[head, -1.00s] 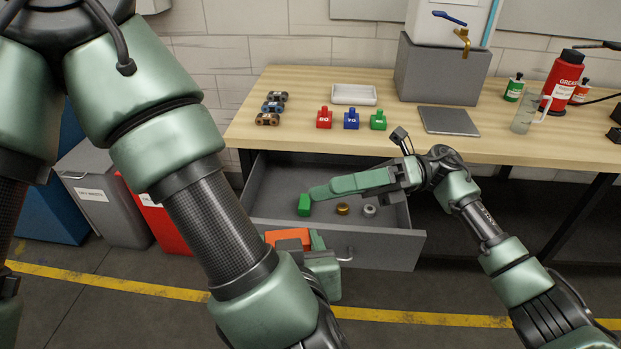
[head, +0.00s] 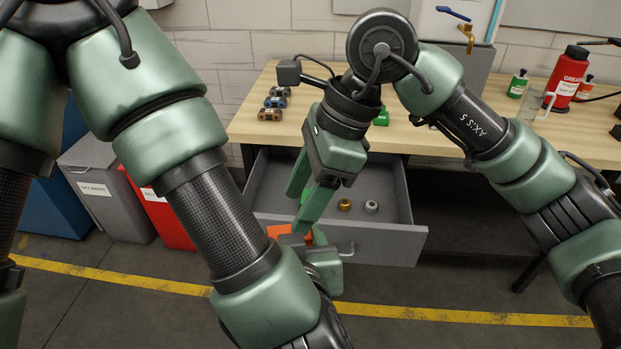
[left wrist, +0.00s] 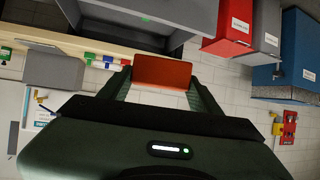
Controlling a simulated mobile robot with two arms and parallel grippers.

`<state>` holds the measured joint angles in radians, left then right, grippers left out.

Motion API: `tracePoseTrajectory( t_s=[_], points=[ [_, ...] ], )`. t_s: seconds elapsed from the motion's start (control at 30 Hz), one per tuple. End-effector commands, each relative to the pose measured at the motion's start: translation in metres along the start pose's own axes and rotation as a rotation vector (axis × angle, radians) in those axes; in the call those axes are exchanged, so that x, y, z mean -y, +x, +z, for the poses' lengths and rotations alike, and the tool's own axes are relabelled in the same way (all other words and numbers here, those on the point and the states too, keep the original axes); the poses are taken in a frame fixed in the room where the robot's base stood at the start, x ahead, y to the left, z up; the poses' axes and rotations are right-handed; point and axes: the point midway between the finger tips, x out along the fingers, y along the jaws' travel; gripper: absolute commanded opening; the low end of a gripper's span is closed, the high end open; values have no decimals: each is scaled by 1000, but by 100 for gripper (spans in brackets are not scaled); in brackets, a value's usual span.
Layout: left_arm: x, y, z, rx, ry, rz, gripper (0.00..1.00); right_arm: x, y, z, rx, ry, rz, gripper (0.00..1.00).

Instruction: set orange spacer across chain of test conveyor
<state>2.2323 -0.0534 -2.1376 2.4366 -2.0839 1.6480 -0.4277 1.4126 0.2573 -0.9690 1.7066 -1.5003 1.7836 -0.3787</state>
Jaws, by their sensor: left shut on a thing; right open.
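My left gripper (head: 290,238) is shut on the orange spacer (head: 276,231), in front of the open drawer. In the left wrist view the spacer (left wrist: 163,72) is a flat orange-red block held between both fingertips. My right gripper (head: 301,208) is open, its fingers pointing down over the left part of the drawer, close above my left gripper in the picture. I cannot tell whether they touch. I cannot make out the test conveyor or its chain in these views.
The grey drawer (head: 400,228) is open and holds a brass ring (head: 345,204), a grey ring (head: 371,206) and a green block mostly hidden by my right fingers. The wooden bench (head: 240,125) carries brown and blue parts (head: 272,104). Bins (head: 105,192) stand at left.

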Motion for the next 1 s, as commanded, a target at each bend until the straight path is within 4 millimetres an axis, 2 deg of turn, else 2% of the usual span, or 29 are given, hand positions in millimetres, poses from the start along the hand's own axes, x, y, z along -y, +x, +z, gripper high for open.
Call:
tracePoseTrajectory(
  t_s=[0.03,0.2,0.4,0.6,0.83,1.0],
  points=[
    [0,0,0,0,0,0,22,-1,12,0,1,-1,4,57],
    [0,0,0,0,0,0,22,-1,43,0,1,0,4,57],
    [0,0,0,0,0,0,22,-1,68,0,2,0,2,57],
    [0,0,0,0,0,0,22,0,76,1,3,-1,1,57],
    [0,0,0,0,0,0,22,0,76,1,3,0,1,57],
    [0,0,0,0,0,0,22,0,76,0,2,0,0,10]
  ],
)
